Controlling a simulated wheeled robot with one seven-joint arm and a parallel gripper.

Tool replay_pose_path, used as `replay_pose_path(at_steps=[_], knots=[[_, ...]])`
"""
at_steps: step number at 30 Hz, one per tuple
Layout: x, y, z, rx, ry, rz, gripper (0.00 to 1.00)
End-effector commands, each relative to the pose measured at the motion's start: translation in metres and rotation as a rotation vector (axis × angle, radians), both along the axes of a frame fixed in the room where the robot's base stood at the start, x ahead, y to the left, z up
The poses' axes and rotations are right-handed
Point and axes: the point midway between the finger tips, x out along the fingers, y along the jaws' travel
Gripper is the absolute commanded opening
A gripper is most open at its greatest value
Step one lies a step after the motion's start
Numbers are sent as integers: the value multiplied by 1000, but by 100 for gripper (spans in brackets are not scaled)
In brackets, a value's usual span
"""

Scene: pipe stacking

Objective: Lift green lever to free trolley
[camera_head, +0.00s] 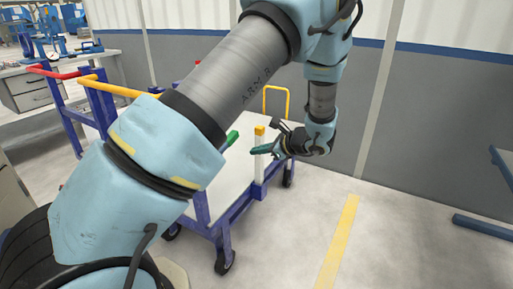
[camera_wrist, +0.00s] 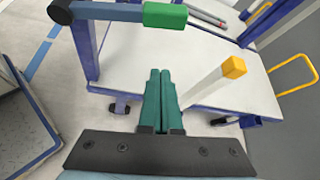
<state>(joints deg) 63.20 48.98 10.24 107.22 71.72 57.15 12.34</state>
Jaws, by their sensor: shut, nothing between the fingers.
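The green lever (camera_head: 232,138) shows just past my arm in the head view. In the wrist view the lever's green grip (camera_wrist: 165,15) sits at the end of a blue-grey bar with a black round end at top left. The trolley has a white deck (camera_head: 238,170) and a blue frame on black castors; its deck fills the middle of the wrist view (camera_wrist: 140,50). My gripper (camera_head: 254,151) is shut and empty, its green fingers (camera_wrist: 167,72) pointing toward the lever. A clear gap separates fingertips and green grip. My arm hides part of the trolley.
A white post with a yellow cap (camera_head: 260,130) stands close beside my gripper; it also shows in the wrist view (camera_wrist: 232,68). A yellow rail (camera_head: 276,90) rises at the trolley's far end.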

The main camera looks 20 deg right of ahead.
Motion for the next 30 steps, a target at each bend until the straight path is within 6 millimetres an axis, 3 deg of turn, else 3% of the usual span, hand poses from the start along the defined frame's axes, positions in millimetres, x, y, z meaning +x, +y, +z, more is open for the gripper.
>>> replay_pose_path(at_steps=[10, 18, 30], knots=[[52, 37, -35, 2, 1, 4, 0], [51, 47, -2, -2, 0, 1, 0], [51, 49, 3, -1, 0, 0, 0]])
